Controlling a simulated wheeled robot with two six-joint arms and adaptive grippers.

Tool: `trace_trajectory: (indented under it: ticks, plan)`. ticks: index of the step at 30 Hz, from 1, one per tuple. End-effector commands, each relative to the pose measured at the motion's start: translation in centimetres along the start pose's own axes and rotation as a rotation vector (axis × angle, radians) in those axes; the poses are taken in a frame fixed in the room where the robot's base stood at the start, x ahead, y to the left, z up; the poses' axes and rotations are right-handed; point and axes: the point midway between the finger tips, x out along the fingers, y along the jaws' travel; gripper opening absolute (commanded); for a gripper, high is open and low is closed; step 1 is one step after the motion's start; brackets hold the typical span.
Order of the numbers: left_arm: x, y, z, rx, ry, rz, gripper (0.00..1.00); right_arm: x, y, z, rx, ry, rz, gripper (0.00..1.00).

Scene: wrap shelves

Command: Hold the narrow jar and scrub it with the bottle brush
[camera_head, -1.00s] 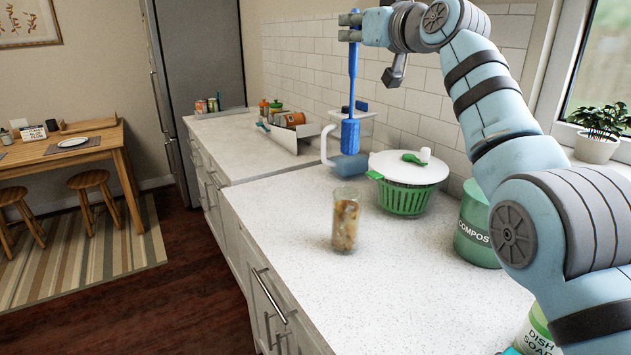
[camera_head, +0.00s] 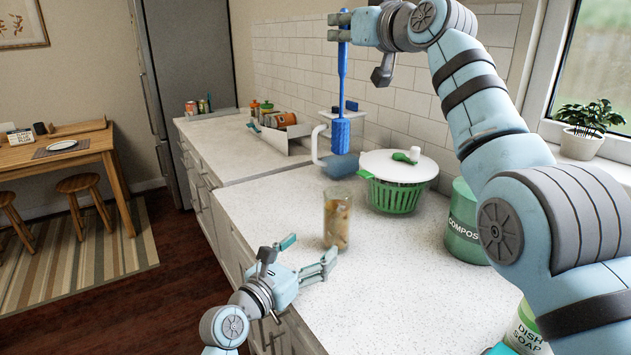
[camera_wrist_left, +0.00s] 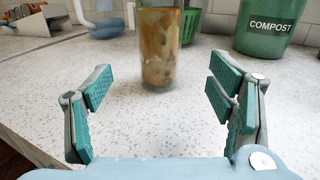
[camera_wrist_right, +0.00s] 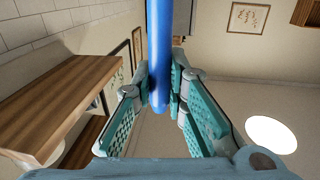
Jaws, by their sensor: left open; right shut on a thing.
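The narrow jar (camera_head: 337,219) is clear glass with brown and yellow smears and stands upright on the counter. It also shows in the left wrist view (camera_wrist_left: 158,50), ahead of the fingers and roughly centred between them. My left gripper (camera_head: 309,254) is open and empty, low over the counter on the near side of the jar, apart from it. My right gripper (camera_head: 341,27) is shut on the blue handle of the bottle brush (camera_head: 342,95). The brush hangs upright, bristle head down, above the counter behind the jar. Its handle also shows in the right wrist view (camera_wrist_right: 159,50).
A white-lidded green salad spinner (camera_head: 395,190) stands behind and right of the jar. A green compost bin (camera_head: 463,225) and a dish soap bottle (camera_head: 527,325) stand further right. Counter space in front is clear.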

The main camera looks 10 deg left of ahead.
Motion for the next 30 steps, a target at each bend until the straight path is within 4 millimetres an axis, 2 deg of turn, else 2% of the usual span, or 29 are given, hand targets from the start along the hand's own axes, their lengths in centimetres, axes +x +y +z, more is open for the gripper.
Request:
trace_trajectory:
  ticks: [5, 12, 15, 19, 26, 30]
  plan:
    - [3.3, -0.1, 0.0, 0.0, 0.003, 0.0, 0.76, 0.0, 0.0, 0.0, 0.0, 0.0, 0.001, 0.0]
    - [9.2, -0.1, 0.0, -0.001, 0.003, 0.0, 0.76, 0.0, 0.0, 0.0, 0.0, 0.0, 0.0, 0.0]
    - [10.6, 0.0, 0.0, -0.001, 0.001, 0.001, 0.76, 0.0, 0.0, 0.0, 0.0, 0.0, 0.0, 0.0]
    - [11.4, 0.1, -0.1, 0.0, 0.003, 0.003, 0.76, 0.0, 0.0, 0.0, 0.0, 0.0, -0.001, 0.0]
    - [11.5, 0.1, -0.1, 0.001, 0.002, 0.004, 0.76, 0.0, 0.0, 0.0, 0.0, 0.0, 0.0, 0.0]
    - [11.5, 0.1, -0.1, 0.0, 0.003, 0.003, 0.53, 0.0, 0.0, 0.0, 0.0, 0.0, 0.0, 0.0]
